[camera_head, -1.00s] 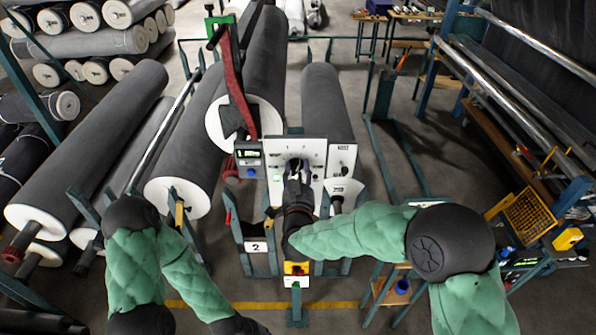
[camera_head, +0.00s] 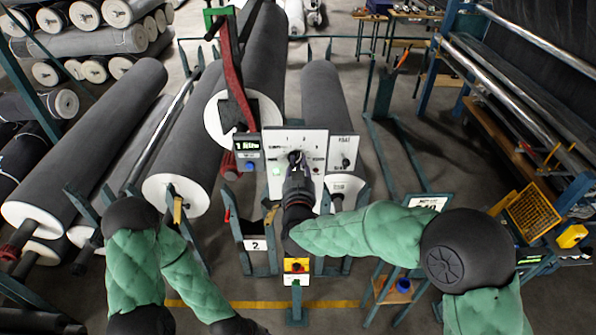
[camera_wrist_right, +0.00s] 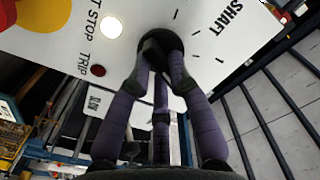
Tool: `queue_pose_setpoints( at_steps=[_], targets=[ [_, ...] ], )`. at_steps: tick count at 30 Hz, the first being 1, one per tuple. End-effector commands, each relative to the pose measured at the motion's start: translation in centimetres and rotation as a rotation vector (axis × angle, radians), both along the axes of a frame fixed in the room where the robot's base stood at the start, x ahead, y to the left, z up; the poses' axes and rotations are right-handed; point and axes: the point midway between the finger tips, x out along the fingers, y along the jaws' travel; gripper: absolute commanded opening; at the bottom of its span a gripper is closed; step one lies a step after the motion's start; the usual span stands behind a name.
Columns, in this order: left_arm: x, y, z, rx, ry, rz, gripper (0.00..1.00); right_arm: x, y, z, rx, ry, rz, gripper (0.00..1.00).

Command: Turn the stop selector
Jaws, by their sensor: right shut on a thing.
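The stop selector is a black knob (camera_wrist_right: 160,45) on a white panel (camera_wrist_right: 225,70) with tick marks around it. In the head view the knob (camera_head: 294,156) shows only in part, at the upper middle of the panel (camera_head: 313,140). My right gripper (camera_head: 295,165) comes at it from below, and its purple fingers close around the knob. They also show in the wrist view (camera_wrist_right: 158,60), shut on it. The knob's pointer is hidden. My left arm hangs at the lower left; its gripper is not visible.
A lit white button (camera_wrist_right: 112,27) and a dark red indicator (camera_wrist_right: 98,70) sit beside the knob. A red lever arm (camera_head: 235,75) and a small display (camera_head: 248,146) stand left of the panel. Large grey rolls (camera_head: 188,140) lie behind and left.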

Motion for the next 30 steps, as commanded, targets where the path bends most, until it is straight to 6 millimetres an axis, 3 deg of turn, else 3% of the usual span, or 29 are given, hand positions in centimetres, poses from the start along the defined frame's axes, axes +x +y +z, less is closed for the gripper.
queue_pose_setpoints(
  at_steps=[1, 6, 30],
  targets=[
    [0.0, 0.0, -1.6, 0.000, 0.000, 0.000, 0.40, 0.0, 0.0, -0.5, 0.036, -0.006, 0.000, 0.00],
    [0.0, 0.0, -4.6, 0.000, 0.001, 0.000, 0.40, 0.0, -0.1, -0.7, 0.173, -0.007, 0.000, 0.00],
    [0.0, 0.0, -17.6, 0.000, 0.000, 0.000, 0.40, 0.0, 0.0, -1.2, 0.897, -0.002, 0.000, 0.00]
  ],
)
